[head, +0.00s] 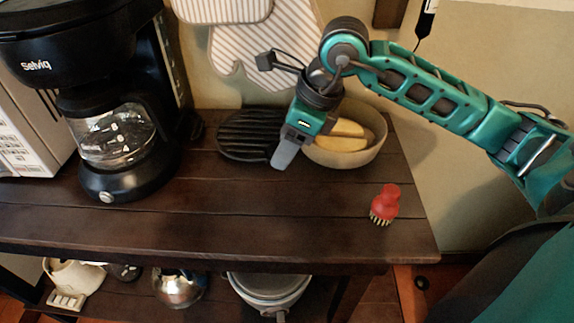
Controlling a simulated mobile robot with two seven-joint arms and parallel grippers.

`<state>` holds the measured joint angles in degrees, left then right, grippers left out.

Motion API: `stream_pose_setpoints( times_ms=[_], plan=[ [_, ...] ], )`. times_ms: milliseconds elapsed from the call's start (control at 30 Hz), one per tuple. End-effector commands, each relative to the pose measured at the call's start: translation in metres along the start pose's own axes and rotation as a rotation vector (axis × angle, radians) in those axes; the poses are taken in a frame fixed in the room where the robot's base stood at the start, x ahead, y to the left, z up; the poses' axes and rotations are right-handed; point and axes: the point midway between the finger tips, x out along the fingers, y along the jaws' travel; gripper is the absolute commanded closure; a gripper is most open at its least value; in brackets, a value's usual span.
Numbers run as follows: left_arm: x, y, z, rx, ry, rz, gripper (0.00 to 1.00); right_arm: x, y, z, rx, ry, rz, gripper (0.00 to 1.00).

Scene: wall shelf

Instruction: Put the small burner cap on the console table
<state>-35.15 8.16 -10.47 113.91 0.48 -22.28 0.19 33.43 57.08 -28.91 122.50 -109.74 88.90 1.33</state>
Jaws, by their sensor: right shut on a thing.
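My right gripper (285,155) reaches in from the right and points down over the back middle of the dark wooden console table (230,208). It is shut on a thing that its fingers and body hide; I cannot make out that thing. No small burner cap can be clearly told apart in this view. A black ribbed round plate (245,132) is just left of the fingers, which overlap its right edge in the picture. I cannot tell whether they touch it. My left gripper is not in view.
A bowl (352,158) with yellowish food is right of the gripper. A red brush (386,203) stands near the table's right end. A black coffee maker (125,180) is at left. Oven mitts (268,50) hang behind. The front middle of the tabletop is clear.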

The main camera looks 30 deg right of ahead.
Motion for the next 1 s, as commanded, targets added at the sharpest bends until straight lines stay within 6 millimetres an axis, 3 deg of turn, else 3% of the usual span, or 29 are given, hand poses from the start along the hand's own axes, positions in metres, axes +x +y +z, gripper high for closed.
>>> stream_pose_setpoints(
  times_ms=[233,433,833,867,1000],
  plan=[
    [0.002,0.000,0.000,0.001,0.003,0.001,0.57,0.018,0.000,-0.008,0.001,0.001,0.002,0.72],
    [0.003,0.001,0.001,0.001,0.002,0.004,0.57,0.046,0.001,-0.019,0.001,0.002,0.003,0.72],
    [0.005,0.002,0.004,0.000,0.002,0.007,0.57,0.052,0.000,-0.021,0.000,-0.001,0.000,0.72],
    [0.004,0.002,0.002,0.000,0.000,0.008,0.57,0.050,0.000,-0.020,0.000,-0.001,0.000,0.40],
    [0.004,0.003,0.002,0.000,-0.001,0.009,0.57,0.050,0.000,-0.020,0.000,0.000,0.000,0.32]
  ],
)
